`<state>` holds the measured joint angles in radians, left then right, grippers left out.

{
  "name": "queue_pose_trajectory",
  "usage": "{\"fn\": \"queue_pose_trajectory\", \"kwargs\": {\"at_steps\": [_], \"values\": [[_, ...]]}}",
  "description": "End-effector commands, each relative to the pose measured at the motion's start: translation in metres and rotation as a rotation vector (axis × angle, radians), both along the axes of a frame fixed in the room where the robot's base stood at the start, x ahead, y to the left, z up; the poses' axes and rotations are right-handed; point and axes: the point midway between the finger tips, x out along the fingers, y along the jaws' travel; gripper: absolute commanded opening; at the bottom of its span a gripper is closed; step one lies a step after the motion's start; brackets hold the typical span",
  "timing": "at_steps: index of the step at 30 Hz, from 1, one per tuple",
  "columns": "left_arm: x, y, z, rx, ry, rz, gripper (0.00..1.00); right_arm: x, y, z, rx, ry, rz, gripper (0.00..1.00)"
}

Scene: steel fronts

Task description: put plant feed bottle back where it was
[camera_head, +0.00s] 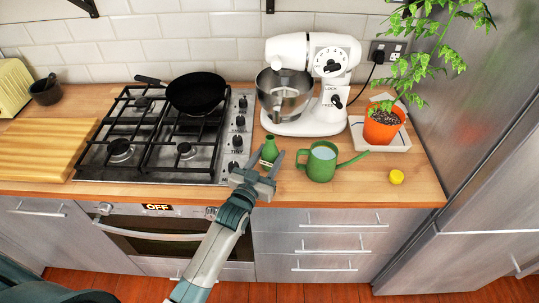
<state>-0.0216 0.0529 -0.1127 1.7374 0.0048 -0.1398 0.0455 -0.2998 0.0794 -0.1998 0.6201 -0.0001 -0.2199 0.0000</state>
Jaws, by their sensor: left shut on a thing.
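The small green plant feed bottle (269,149) is upright between the fingers of my left gripper (268,166), near the front of the wooden counter. My left gripper is shut on it, and the fingers hide its lower part. I cannot tell whether its base touches the counter. A round yellow cap (396,177) lies on the counter at the right, near the front edge. My right gripper is not in view.
A green watering can (320,162) stands just right of the bottle, its spout pointing right. A white stand mixer (309,85) is behind. A potted plant (382,127) stands on a white tray (404,142). The gas hob (120,150) with a black pan (196,93) is left.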

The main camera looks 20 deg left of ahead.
Motion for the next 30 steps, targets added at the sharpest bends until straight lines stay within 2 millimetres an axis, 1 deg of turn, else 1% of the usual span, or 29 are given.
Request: {"fn": "queue_pose_trajectory", "kwargs": {"at_steps": [3, 15, 16, 17, 18, 26, 30], "values": [[-0.0001, -0.0002, -0.0035, 0.0, -0.001, 0.0, 0.12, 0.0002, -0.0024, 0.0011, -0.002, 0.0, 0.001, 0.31], [-0.0002, -0.0001, -0.0071, 0.0, -0.001, 0.0, 0.12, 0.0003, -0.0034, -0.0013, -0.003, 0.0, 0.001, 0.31], [-0.0003, -0.0001, -0.0075, 0.0, 0.0, 0.0, 0.45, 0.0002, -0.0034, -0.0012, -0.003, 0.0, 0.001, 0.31], [-0.0003, -0.0001, -0.007, 0.0, 0.0, 0.0, 0.52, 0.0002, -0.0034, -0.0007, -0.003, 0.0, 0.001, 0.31], [-0.0003, -0.0001, -0.0069, 0.0, 0.0, 0.0, 0.62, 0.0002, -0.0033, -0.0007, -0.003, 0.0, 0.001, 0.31], [-0.0003, -0.0001, -0.0068, 0.0, 0.0, 0.0, 0.62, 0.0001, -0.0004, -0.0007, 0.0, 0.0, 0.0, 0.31], [-0.0002, -0.0001, -0.0036, 0.0, 0.0, 0.0, 0.62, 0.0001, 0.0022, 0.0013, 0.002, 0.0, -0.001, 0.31]]}}
